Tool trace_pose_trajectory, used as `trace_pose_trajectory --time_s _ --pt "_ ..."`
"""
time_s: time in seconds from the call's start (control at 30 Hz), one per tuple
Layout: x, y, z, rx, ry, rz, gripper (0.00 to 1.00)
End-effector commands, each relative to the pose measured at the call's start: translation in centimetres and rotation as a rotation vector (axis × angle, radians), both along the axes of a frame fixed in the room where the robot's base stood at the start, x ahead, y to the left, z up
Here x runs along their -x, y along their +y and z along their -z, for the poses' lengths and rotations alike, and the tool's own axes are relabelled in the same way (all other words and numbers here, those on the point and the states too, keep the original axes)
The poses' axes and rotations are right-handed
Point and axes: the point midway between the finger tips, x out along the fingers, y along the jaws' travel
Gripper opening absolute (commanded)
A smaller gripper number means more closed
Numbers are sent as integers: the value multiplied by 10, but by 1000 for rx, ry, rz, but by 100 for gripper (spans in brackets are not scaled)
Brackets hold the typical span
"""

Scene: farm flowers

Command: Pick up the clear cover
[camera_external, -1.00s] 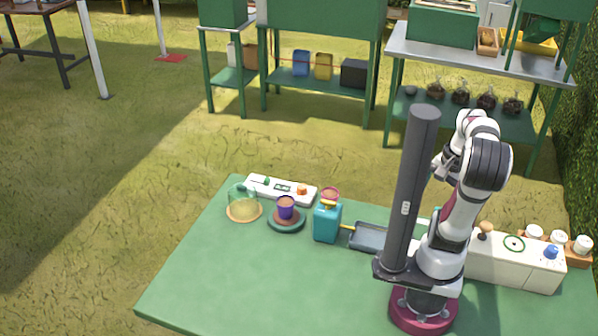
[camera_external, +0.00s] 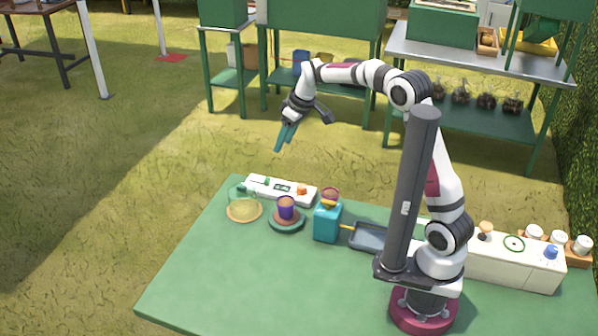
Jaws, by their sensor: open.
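The clear cover (camera_external: 240,193) is a faint, see-through greenish dome at the back left of the green table. It appears to stand over a round tan plate (camera_external: 244,211); its outline is hard to make out. My gripper (camera_external: 281,148) has teal fingers pointing down and slightly left. It is open and empty, high above the table's back edge, up and to the right of the cover in the picture and clearly apart from it.
A teal container (camera_external: 327,224) and a dark tray (camera_external: 369,237) are farther right. The table's front left (camera_external: 220,280) is clear.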

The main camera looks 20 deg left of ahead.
Motion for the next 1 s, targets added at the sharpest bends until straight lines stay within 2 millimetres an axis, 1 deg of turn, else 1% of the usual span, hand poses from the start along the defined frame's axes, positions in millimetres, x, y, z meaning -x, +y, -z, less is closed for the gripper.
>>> trace_pose_trajectory --time_s 0.03,0.1,0.13,0.2,0.27,0.33,0.37,0.5,0.6,0.7,0.77,1.0 --pt "18 28 7 -13 -21 -92 55" --pt "34 51 12 -28 -43 -172 55" --pt "38 56 14 -32 -48 -191 55" --pt "40 60 14 -36 -53 -206 55" --pt "40 60 15 -36 -54 -205 55" --pt "40 62 21 -34 -52 -205 55" --pt "40 64 27 -32 -52 -205 55" --pt "40 79 66 -30 -50 -203 55" --pt "40 89 90 -32 -51 -202 55" --pt "39 96 106 -33 -51 -201 55" --pt "39 99 111 -34 -51 -201 55" --pt "39 117 151 -34 -50 -200 55"
